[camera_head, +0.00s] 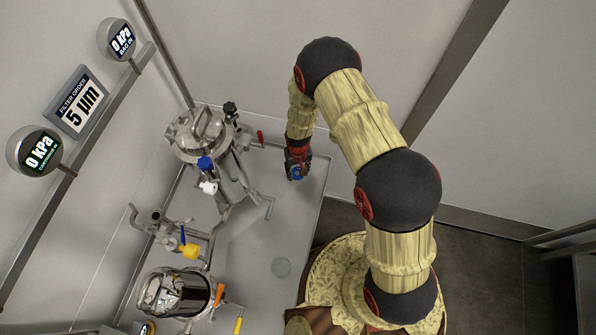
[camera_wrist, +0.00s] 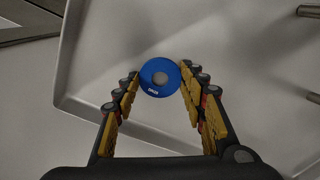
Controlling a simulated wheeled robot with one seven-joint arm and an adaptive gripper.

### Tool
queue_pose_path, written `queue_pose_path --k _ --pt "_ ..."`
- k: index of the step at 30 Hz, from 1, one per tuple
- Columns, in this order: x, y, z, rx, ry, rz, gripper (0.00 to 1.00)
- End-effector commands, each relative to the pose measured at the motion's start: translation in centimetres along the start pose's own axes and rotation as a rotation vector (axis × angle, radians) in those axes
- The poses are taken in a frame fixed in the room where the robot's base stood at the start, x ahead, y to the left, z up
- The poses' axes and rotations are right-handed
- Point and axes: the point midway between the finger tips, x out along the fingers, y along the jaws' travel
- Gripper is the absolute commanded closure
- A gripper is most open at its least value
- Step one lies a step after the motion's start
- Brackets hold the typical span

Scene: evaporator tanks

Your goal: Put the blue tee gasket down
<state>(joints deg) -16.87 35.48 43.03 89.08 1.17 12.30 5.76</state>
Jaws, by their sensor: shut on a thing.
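Whether the gasket touches the table top is hard to tell.
The grey table (camera_head: 245,250) has a raised rim and clear room around my gripper. A lidded steel tank (camera_head: 200,137) with valves stands to the left.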

Motion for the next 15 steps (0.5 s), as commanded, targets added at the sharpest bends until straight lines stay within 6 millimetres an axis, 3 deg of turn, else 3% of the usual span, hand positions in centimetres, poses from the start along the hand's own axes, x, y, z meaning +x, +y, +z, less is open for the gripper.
queue_pose_path --k 4,5,15 --pt "0.35 0.01 0.05 0.000 -0.001 0.000 0.89" --pt "0.37 0.01 0.05 0.000 -0.001 0.000 0.58" --pt "0.28 0.02 0.07 0.000 -0.001 0.000 0.40"
